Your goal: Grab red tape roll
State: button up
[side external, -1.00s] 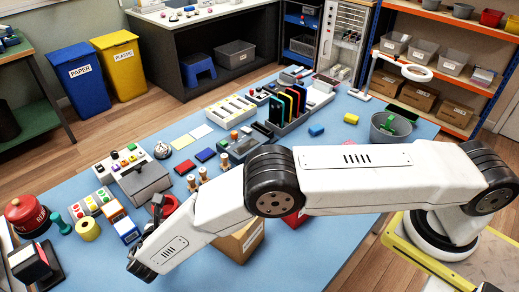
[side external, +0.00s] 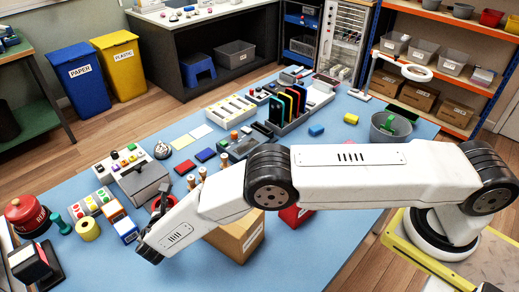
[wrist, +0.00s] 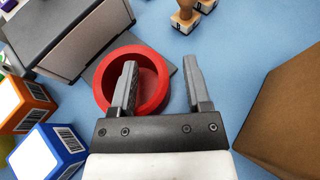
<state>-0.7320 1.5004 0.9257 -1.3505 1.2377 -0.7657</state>
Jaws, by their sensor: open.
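The red tape roll (wrist: 152,96) lies on the blue table in the wrist view, beside a grey box-shaped device. My gripper (wrist: 162,68) is open over the roll's right side. The left finger appears over the roll's hole and the right finger outside its right edge, so the right wall shows between them. I cannot tell how far down the fingertips reach. In the side view only a bit of the roll (side external: 171,201) shows, mostly hidden behind my gripper and arm.
The grey device (wrist: 68,35) stands close at the roll's upper left. Orange (wrist: 25,103) and blue (wrist: 45,155) boxes are at left. A cardboard box (wrist: 290,115) stands at right, wooden stamps (wrist: 186,15) above. Blue table is bare between the roll and cardboard box.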

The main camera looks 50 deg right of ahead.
grip_shut()
jog(key=shift+r, duration=0.1)
dwell(0.3)
notch_tip(320, 180, up, 10)
dwell(0.8)
dwell(0.5)
